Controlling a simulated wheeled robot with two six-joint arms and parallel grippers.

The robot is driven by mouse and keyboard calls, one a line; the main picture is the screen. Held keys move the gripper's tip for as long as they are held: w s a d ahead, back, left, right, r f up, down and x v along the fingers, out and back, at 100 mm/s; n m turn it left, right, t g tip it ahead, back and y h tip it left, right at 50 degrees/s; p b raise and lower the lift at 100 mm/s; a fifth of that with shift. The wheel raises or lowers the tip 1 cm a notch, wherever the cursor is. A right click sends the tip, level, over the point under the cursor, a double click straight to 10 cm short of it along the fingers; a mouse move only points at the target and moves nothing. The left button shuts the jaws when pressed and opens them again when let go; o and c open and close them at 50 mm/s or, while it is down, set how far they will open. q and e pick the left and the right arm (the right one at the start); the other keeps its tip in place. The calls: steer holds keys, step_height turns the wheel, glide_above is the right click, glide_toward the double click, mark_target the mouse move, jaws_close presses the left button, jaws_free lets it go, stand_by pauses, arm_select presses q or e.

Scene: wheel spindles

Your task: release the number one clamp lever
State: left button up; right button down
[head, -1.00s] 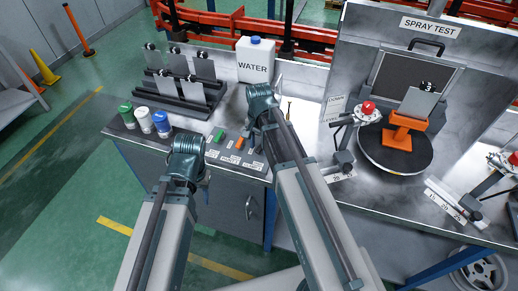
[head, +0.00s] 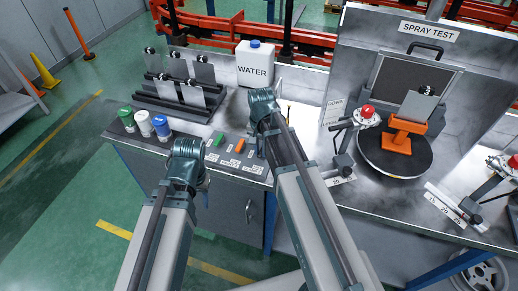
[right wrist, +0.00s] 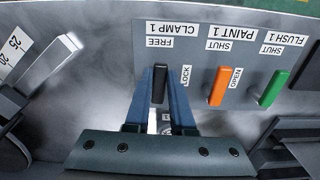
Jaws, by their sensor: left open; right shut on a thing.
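The number one clamp lever (right wrist: 160,83) is black and stands on the grey label panel (right wrist: 200,82) in the right wrist view. It lies lengthwise in line with the FREE label; the LOCK label is to its right. My right gripper (right wrist: 161,100) has its blue fingers on either side of the lever and is shut on it. In the head view my right gripper (head: 262,148) reaches down at the panel, and the lever is hidden there. My left gripper (head: 203,184) is open, low in front of the bench edge, mostly hidden by its own wrist.
Beside the clamp lever are the orange paint lever (right wrist: 218,86) and the green flush lever (right wrist: 272,88). Several capped bottles (head: 144,124), a plate rack (head: 185,95) and a water jug (head: 256,66) stand behind. The spray-test turntable (head: 380,160) is on the right.

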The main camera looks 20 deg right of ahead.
mark_target(261, 154)
steer(key=shift+s+d+n, duration=0.1)
steer(key=shift+n, duration=0.3)
steer(key=c, duration=0.8)
jaws_free()
steer(key=shift+o, duration=0.2)
step_height(261, 154, up, 14)
steer(key=p, duration=1.4)
steer(key=shift+f, duration=0.15)
